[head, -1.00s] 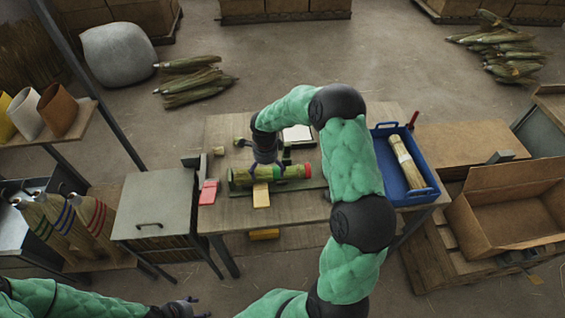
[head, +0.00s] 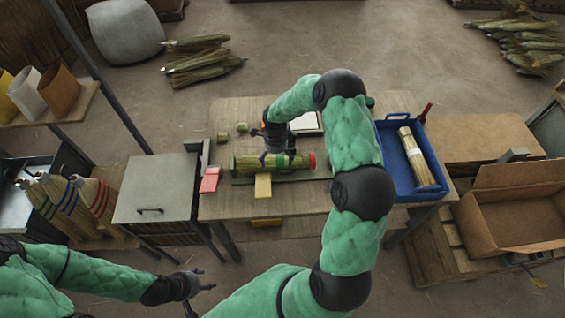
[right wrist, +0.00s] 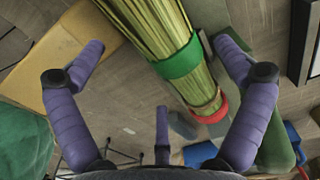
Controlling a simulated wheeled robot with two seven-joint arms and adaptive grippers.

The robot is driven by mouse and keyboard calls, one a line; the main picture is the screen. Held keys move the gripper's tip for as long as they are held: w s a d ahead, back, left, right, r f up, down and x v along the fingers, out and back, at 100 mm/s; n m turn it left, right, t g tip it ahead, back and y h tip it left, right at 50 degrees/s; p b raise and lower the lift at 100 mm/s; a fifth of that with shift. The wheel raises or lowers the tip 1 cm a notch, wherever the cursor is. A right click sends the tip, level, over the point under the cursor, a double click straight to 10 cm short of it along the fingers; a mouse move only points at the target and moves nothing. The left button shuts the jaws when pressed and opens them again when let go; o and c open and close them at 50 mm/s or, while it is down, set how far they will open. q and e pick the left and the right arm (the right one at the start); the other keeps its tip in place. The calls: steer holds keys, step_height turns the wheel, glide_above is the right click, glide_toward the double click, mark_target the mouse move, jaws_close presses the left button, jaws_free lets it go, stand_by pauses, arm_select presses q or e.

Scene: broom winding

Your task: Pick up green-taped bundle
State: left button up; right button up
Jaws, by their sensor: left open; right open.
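The straw bundle (head: 249,163) lies across the workbench on a dark green support, with a red band at its right end. In the right wrist view the bundle (right wrist: 148,22) carries a green tape band (right wrist: 181,60) and a red band (right wrist: 213,110) near its end. My right gripper (head: 278,158) is open above the bundle, near the green tape. Its spread purple fingers show in the right wrist view (right wrist: 160,45), with the bundle between and beyond them; contact cannot be told. My left gripper (head: 203,288) is open and empty at the lower left, away from the bench.
A blue tray (head: 394,178) holding another bundle (head: 416,158) stands at the bench's right. A yellow block (head: 263,186) and red item (head: 210,180) lie in front. A grey-topped cabinet (head: 155,188) stands left, a cardboard box (head: 515,225) right.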

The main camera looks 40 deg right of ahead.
mark_target(277, 162)
step_height(277, 162, down, 4)
steer(key=shift+d+r, duration=0.1)
steer(key=shift+s, duration=0.1)
steer(key=c, duration=1.3)
steer(key=shift+c, duration=0.2)
steer(key=shift+r, duration=0.1)
